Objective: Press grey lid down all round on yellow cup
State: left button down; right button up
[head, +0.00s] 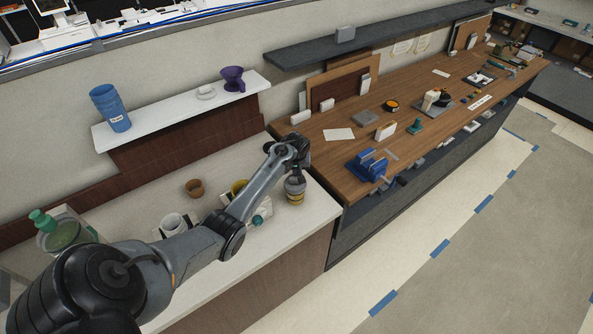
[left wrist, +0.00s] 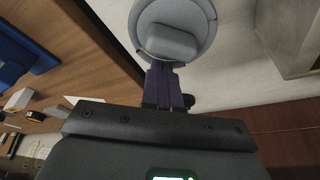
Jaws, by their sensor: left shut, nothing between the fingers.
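The yellow cup (head: 295,199) stands near the right end of the white counter. The grey lid (head: 295,186) is on top of it; whether its rim is seated all round is too small to tell. In the left wrist view the round grey lid (left wrist: 178,14) has a raised block in its middle, and the cup is hidden. My left gripper (head: 294,172) is over the lid, shut and empty. Its dark fingertips (left wrist: 163,66) reach the lid's near edge in the wrist view; I cannot tell whether they press on it. My right gripper is out of view.
A brown cup (head: 194,187), a white mug (head: 173,223) and another yellow item (head: 238,187) stand on the counter near my left arm. A white shelf (head: 165,125) holds blue cups (head: 109,107) and a purple dripper (head: 232,79). A wooden workbench (head: 330,155) adjoins on the right.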

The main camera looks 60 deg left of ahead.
pick_arm(q)
jog(key=shift+f+b, duration=0.3)
jog(key=shift+f, duration=0.25)
dwell(0.4)
notch_tip(320, 180, up, 6)
jog(key=p, duration=0.6)
